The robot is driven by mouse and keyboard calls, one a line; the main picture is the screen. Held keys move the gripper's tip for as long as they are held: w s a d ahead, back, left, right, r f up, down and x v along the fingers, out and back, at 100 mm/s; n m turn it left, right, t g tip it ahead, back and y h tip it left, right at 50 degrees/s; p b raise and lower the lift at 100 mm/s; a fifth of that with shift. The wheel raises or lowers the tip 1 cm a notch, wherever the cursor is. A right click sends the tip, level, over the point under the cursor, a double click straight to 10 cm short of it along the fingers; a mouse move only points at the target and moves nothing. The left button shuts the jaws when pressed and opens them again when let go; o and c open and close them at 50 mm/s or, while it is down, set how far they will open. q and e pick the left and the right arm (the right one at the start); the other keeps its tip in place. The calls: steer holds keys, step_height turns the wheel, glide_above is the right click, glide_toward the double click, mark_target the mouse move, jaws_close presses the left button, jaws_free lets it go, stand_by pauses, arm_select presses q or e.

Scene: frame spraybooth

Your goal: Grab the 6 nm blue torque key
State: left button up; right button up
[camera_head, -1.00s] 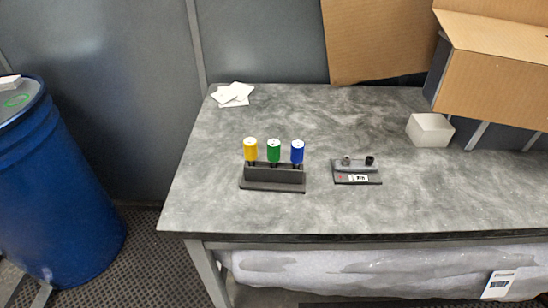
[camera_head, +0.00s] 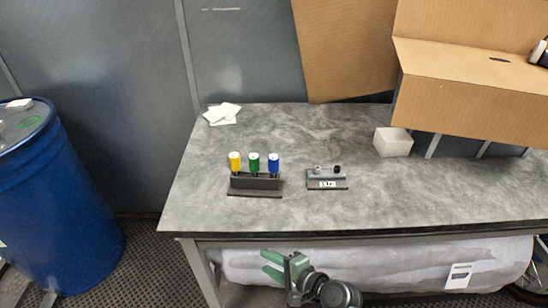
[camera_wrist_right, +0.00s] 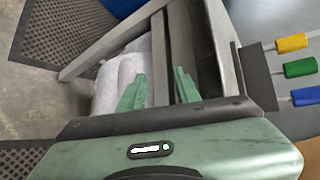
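The blue torque key (camera_head: 273,160) stands upright at the right end of a dark holder (camera_head: 254,184) on the grey table. The green key (camera_head: 254,161) is in the middle and the yellow key (camera_head: 235,160) at the left. In the right wrist view the blue key (camera_wrist_right: 306,96) shows at the right edge. My right gripper (camera_head: 268,264) is in front of the table's front edge, apart from the holder. In the wrist view its green fingers (camera_wrist_right: 158,88) are spread with nothing held between them. My left gripper is not in view.
A small dark fixture (camera_head: 327,184) with a label stands right of the holder. White cards (camera_head: 222,114), a white block (camera_head: 393,142) and a cardboard box (camera_head: 480,95) are farther back. A blue barrel (camera_head: 60,200) stands left of the table (camera_head: 430,195).

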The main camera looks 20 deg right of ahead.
steer(key=w+r+m+t+y, duration=0.1)
steer(key=w+r+m+t, duration=0.25)
steer(key=r, duration=0.85)
steer(key=m+t+h, duration=0.3)
steer(key=m+h, duration=0.1)
steer(key=m, duration=1.1)
glide_toward(274, 174)
steer(key=shift+w+a+f+p, duration=0.3)
steer(key=shift+a+p, duration=0.1)
steer(key=shift+a, duration=0.2)
steer(key=shift+h, duration=0.4)
steer(key=w, duration=0.6)
steer(key=shift+w+a+r+p, duration=0.1)
steer(key=shift+r+p, duration=0.25)
steer(key=shift+p, duration=0.05)
steer(key=shift+w+a+f, duration=0.1)
steer(key=shift+w+a, duration=0.05)
steer(key=shift+w, duration=0.4)
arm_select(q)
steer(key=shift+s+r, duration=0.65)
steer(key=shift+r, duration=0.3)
arm_select(e)
jaws_close()
